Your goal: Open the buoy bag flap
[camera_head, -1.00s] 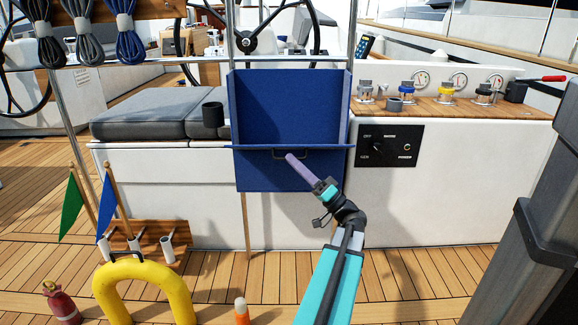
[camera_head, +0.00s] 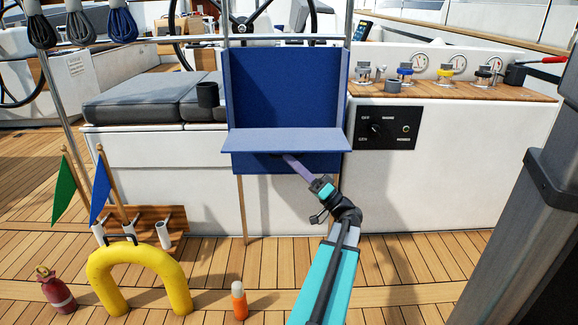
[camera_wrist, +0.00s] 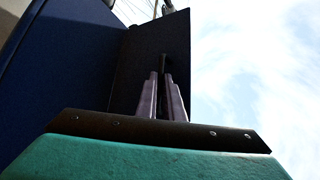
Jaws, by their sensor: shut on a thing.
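The blue buoy bag (camera_head: 285,85) hangs on the rail in front of the white cockpit seat, its inside visible from the front. Its flap (camera_head: 285,140) sticks out toward me, and its lighter upper face shows in the head view. My gripper (camera_head: 288,158) reaches up from below right to the flap's underside. In the wrist view the two fingers (camera_wrist: 161,78) are closed together at a dark handle (camera_wrist: 163,62) on the shaded flap (camera_wrist: 135,60). The flap hides the handle and fingertips in the head view.
A switch panel (camera_head: 387,128) and several winch-like fittings are right of the bag. A dark cup (camera_head: 207,95) stands left of it.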

